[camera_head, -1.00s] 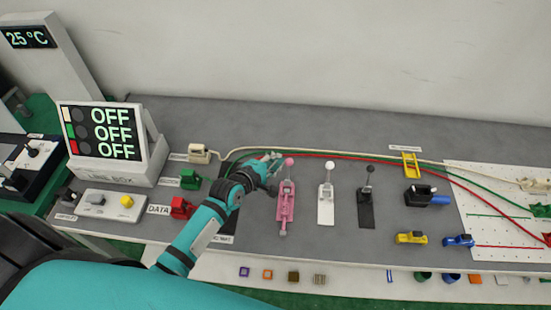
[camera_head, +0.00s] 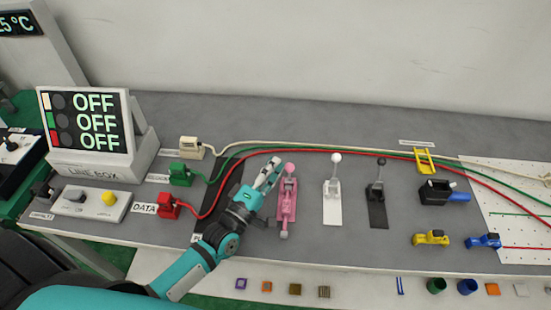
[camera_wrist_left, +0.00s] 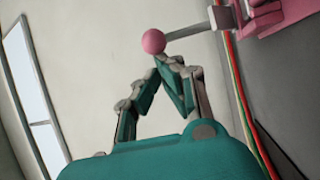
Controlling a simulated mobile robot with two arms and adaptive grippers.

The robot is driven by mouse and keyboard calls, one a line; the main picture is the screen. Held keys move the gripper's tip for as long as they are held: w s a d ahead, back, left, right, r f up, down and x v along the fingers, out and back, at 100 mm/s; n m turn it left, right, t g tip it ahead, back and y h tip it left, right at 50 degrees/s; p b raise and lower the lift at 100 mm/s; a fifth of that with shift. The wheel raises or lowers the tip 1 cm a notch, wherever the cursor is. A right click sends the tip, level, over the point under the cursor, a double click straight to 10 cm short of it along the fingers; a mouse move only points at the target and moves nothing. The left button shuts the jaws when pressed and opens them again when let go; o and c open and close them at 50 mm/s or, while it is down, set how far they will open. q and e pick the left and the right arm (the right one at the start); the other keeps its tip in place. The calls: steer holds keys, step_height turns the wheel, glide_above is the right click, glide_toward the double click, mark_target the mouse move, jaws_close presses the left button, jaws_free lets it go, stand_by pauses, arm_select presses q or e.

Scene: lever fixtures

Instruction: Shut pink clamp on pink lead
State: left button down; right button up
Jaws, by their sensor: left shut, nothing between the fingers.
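The pink clamp (camera_head: 287,205) is fixed on the grey bench, its lever standing up with a round pink knob (camera_head: 290,168) on top. My left gripper (camera_head: 276,162) is shut and empty, just left of the knob. In the left wrist view the closed fingertips (camera_wrist_left: 163,60) are right by the pink knob (camera_wrist_left: 153,41); I cannot tell whether they touch. Part of the pink clamp body (camera_wrist_left: 275,14) shows at the top right there. The leads behind the clamp are cream, green (camera_head: 232,158) and red (camera_head: 335,151); I make out no pink lead.
A white clamp (camera_head: 332,205) and a black clamp (camera_head: 377,208) stand to the right, levers upright. A yellow bracket (camera_head: 425,160) and a black-and-blue tool (camera_head: 440,192) lie further right. The line box (camera_head: 85,130) at left reads OFF on all rows. Bare bench lies between the clamps.

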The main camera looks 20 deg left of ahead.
arm_select(q)
steer(key=shift+s+d+f+b, duration=0.2)
steer(key=shift+s+f+b, duration=0.1)
steer(key=shift+s, duration=0.25)
steer(key=shift+s+d+f, duration=0.2)
steer(key=shift+s+f, duration=0.1)
steer(key=shift+s, duration=0.55)
steer(key=v, duration=1.2)
steer(key=shift+r, duration=0.1)
